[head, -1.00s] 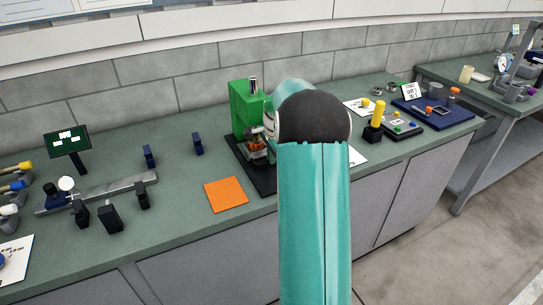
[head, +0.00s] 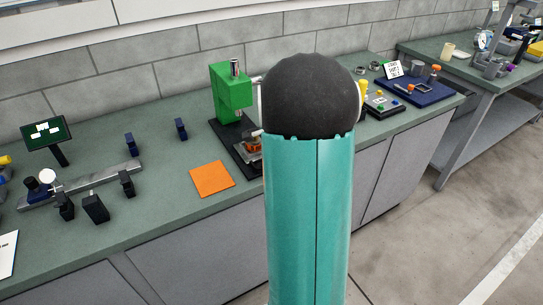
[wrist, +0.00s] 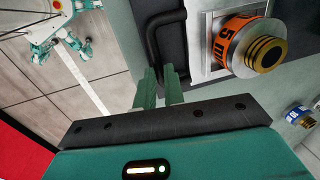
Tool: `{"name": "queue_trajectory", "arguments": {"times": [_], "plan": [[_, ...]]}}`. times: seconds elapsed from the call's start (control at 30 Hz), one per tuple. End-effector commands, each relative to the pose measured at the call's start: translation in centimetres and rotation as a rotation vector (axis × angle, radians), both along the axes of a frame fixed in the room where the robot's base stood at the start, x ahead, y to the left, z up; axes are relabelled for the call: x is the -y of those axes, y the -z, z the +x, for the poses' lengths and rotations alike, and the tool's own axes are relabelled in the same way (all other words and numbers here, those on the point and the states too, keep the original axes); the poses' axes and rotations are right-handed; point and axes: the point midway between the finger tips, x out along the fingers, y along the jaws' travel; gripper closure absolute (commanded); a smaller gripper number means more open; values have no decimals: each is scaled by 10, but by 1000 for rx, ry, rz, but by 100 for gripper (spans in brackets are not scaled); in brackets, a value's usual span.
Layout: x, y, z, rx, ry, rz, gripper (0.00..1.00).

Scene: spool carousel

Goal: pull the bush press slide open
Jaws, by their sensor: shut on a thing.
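The green bush press (head: 232,92) stands on a black base (head: 226,136) on the bench in the head view. Its slide, carrying an orange ring, shows in front of it, partly hidden by my arm. In the wrist view the light metal slide plate (wrist: 203,46) bears the orange ring (wrist: 232,42), marked with a 5, and a brass bush (wrist: 266,52). A black bar handle (wrist: 153,42) stands left of the plate. My gripper (wrist: 160,76) is shut on the handle's lower part. In the head view my arm hides the gripper and handle.
An orange mat (head: 212,179) lies left of the press. A metal rail with black blocks (head: 95,207) and a dark display (head: 46,133) are farther left. A blue tray (head: 417,90) is at the right. Open floor (head: 450,240) lies in front of the bench.

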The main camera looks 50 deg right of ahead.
Motion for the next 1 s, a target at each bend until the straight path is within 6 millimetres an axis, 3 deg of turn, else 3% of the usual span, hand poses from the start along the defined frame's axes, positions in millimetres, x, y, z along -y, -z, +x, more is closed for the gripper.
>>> {"name": "queue_trajectory", "arguments": {"times": [0.03,0.13,0.53,0.67,1.0], "plan": [[0,-2,1,4,0,-2,86],[0,-1,1,3,-1,-2,67],[0,-8,0,3,-1,-2,67],[-1,-28,-3,4,-1,-3,67],[-4,-102,-16,5,0,-5,67]]}}
